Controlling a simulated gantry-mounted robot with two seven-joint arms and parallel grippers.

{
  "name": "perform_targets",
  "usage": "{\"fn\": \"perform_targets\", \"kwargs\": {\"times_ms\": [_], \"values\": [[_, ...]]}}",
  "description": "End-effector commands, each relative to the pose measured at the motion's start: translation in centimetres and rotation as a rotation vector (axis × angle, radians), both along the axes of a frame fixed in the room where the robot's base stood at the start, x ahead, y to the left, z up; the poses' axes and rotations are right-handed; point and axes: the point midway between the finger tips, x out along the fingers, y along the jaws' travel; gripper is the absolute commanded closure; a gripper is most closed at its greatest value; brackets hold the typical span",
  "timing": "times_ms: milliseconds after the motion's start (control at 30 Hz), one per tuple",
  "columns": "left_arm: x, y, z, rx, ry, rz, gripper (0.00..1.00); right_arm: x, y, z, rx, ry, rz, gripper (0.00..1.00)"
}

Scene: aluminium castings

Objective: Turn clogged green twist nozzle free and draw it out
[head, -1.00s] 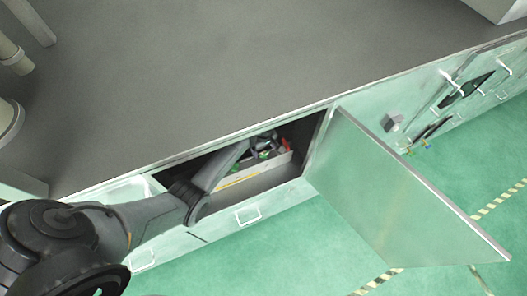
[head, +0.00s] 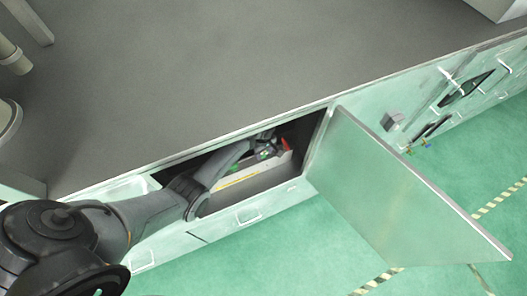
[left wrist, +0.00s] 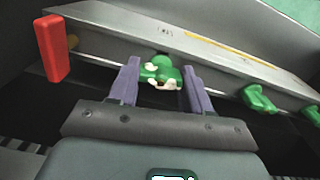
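The clogged green twist nozzle (left wrist: 163,70) has whitish crust on it and sits on a pale rail (left wrist: 215,62) in the left wrist view. My left gripper (left wrist: 161,76) has its two purple-grey fingers apart, one on each side of this nozzle. I cannot tell whether the fingers touch it. In the head view the left gripper (head: 266,148) is inside the open cabinet, in front of the rail, and mostly hides the nozzle. My right gripper is not in view.
Further green nozzles (left wrist: 259,98) sit along the rail to the right. A red handle (left wrist: 51,48) stands at the left of the rail. The cabinet door (head: 395,185) hangs open to the right of the opening. The grey worktop (head: 230,70) above is clear.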

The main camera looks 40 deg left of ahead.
Motion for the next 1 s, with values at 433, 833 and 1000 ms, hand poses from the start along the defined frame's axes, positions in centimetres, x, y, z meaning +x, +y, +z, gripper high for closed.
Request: {"fn": "perform_targets", "kwargs": {"times_ms": [433,833,1000], "values": [[0.0,-0.2,0.2,-0.003,0.002,0.173,0.81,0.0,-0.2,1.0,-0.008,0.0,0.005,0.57],[0.1,-0.1,0.0,0.0,0.001,0.557,0.81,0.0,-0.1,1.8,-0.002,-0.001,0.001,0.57],[0.1,-0.1,-0.1,0.0,0.001,0.562,0.81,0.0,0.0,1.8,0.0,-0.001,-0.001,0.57]]}}
